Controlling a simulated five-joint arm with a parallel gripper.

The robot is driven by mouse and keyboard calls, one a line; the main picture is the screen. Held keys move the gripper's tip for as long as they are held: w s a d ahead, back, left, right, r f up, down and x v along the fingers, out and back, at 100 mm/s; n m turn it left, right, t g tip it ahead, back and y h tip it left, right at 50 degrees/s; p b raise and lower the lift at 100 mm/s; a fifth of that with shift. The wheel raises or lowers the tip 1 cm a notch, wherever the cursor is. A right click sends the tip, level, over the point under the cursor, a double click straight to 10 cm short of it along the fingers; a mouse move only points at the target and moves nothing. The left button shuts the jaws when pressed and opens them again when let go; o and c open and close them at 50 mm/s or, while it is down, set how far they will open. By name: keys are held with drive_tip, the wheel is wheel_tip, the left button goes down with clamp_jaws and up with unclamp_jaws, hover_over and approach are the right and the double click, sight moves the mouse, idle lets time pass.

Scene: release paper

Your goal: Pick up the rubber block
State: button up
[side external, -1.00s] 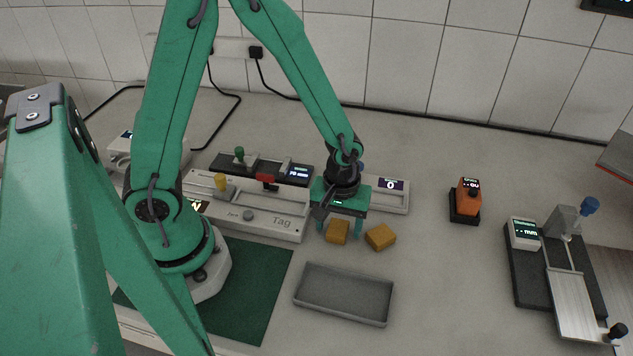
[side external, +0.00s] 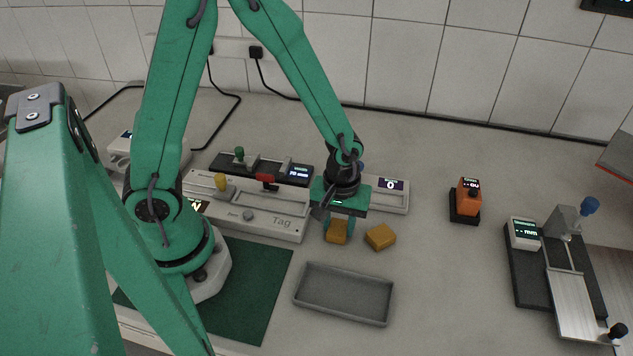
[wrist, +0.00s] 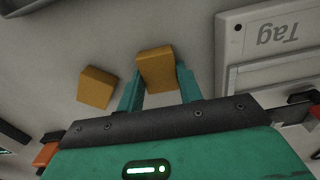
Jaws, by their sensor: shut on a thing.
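Two similar orange-tan blocks stand on the bench; I cannot tell from the pictures which one the task calls the rubber block. My gripper (side external: 338,226) points down and is shut on the left block (side external: 336,235). In the wrist view this held block (wrist: 156,69) sits between the two green fingers of my gripper (wrist: 158,86). The block appears to be at bench level. The second block (side external: 380,237) lies just to the right, apart from the fingers, and it also shows in the wrist view (wrist: 97,88).
An empty grey tray (side external: 344,294) lies in front of the blocks. The device marked Tag (side external: 262,222) is close on the left. A small device with a display (side external: 390,190) is behind. An orange unit (side external: 466,200) stands farther right, with free bench between.

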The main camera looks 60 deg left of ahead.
sight(339, 227)
drive_tip(key=shift+r, duration=0.1)
drive_tip(key=shift+r, duration=1.15)
drive_tip(key=shift+d+r, duration=0.15)
drive_tip(key=shift+r, duration=0.75)
drive_tip(key=s+d+r, duration=0.6)
drive_tip(key=s+d, duration=0.2)
drive_tip(key=shift+r, duration=0.3)
drive_tip(key=shift+s, duration=0.1)
